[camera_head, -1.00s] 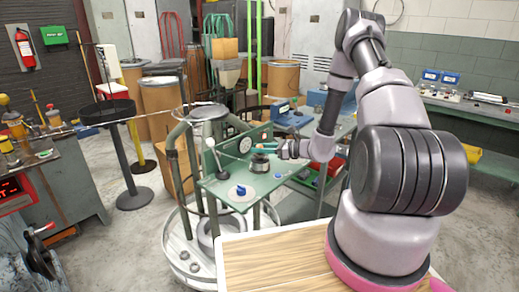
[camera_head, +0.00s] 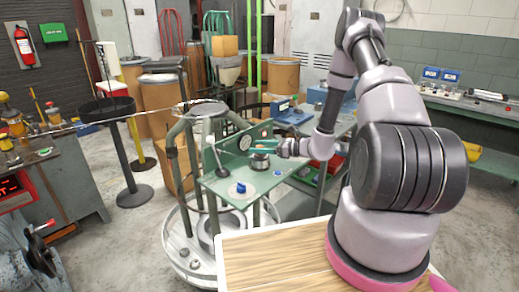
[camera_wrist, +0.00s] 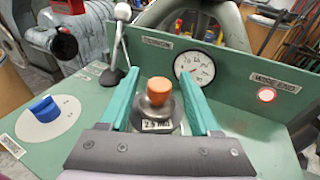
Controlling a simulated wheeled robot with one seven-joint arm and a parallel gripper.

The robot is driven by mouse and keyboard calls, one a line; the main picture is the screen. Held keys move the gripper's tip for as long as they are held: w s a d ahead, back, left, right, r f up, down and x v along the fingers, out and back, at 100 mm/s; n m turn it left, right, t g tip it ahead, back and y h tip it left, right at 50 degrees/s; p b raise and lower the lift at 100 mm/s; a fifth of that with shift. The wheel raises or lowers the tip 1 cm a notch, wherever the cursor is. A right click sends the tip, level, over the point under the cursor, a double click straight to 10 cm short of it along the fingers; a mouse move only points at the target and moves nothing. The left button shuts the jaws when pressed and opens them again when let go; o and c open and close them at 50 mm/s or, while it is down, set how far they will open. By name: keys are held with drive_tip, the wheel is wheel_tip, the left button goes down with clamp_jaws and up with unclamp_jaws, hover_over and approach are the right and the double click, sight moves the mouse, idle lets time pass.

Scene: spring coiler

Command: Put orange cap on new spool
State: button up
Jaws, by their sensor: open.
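The orange cap (camera_wrist: 160,90) sits on top of a grey metal spool (camera_wrist: 158,112) on the green machine panel. A small label showing a size in mm is on the near side of the spool. My gripper (camera_wrist: 161,80) is open, with one teal finger on each side of the cap and gaps between cap and fingers. In the head view my gripper (camera_head: 262,147) is over the panel, and the spool (camera_head: 259,161) shows just below its fingers. The cap is too small there to make out clearly.
A blue knob (camera_wrist: 43,106) on a white dial is at left on the panel.

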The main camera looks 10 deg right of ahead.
drive_tip(key=r+v, duration=0.1)
drive_tip(key=v, duration=1.1)
drive_tip(key=s+a+r+n+g+h, duration=0.1)
drive_tip(key=s+a+r+n+g, duration=0.1)
drive_tip(key=s+r+n+g, duration=0.3)
drive_tip(key=s+a+r+n+h, duration=0.1)
drive_tip(key=a+r+n, duration=0.2)
drive_tip(key=r, duration=0.5)
drive_tip(key=s+a+r+n+g+h, duration=0.2)
drive_tip(key=s+r+n+g, duration=0.15)
drive_tip(key=r, duration=0.25)
drive_tip(key=s+d+r+n+t+h, duration=0.2)
drive_tip(key=s+r+n+t+h, duration=0.5)
drive_tip(key=s+r, duration=0.7)
wheel_tip(320, 180, up, 2)
drive_tip(key=shift+d+r+n+h, duration=0.2)
drive_tip(key=shift+d+n+h, duration=0.2)
drive_tip(key=shift+n, duration=0.35)
drive_tip(key=shift+s, duration=0.1)
